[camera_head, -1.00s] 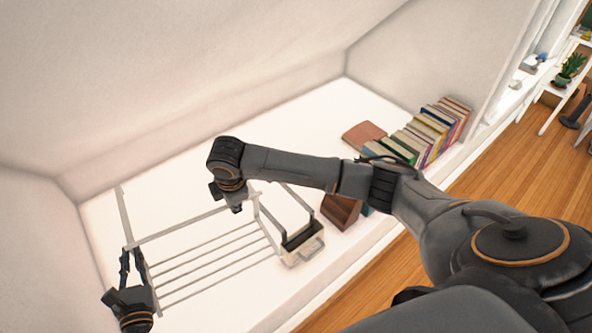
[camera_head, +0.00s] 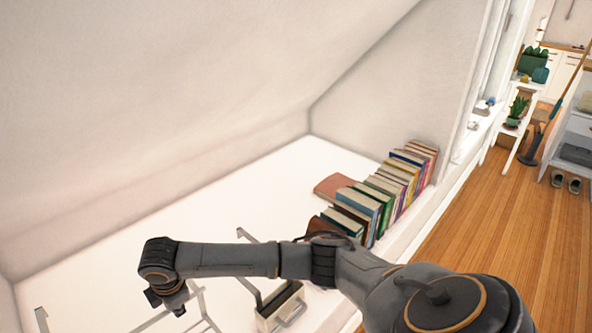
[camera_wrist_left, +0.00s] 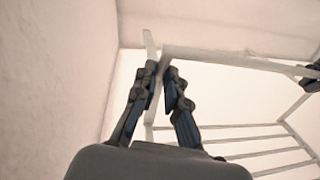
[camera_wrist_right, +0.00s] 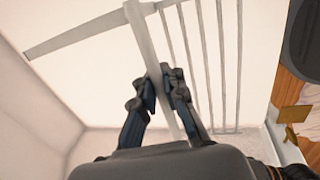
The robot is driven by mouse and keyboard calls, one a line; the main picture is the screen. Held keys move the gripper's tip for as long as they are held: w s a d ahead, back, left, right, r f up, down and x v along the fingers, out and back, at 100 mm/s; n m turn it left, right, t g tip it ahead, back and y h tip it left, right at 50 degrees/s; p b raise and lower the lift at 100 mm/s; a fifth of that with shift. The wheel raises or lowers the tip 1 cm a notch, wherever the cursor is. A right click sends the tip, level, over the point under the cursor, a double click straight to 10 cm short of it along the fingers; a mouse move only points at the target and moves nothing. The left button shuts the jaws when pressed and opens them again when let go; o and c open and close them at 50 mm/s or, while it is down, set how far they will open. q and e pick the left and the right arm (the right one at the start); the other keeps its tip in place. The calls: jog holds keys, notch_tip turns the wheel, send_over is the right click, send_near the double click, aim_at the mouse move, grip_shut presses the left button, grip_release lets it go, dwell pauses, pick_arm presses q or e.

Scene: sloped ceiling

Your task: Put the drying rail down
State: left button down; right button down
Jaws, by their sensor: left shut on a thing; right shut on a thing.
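The drying rail is a pale grey frame with several thin parallel bars. In the left wrist view its long edge bar (camera_wrist_left: 225,60) runs to the right, with the thin bars below. My left gripper (camera_wrist_left: 161,80) is shut on the rail near one corner; it is outside the head view. My right gripper (camera_head: 177,306) is shut on the rail, and the right wrist view shows its fingers around a flat bar (camera_wrist_right: 145,42). In the head view only parts of the rail show at the bottom. I cannot tell whether it touches the white surface (camera_head: 200,225) beneath.
A row of books (camera_head: 385,190) stands on the white surface to the right. The sloped ceiling (camera_head: 150,100) hangs over the back. The surface between ceiling and books is clear.

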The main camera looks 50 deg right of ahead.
pick_arm(q)
jog(key=shift+f, duration=0.1)
pick_arm(e)
jog(key=shift+a, duration=0.1)
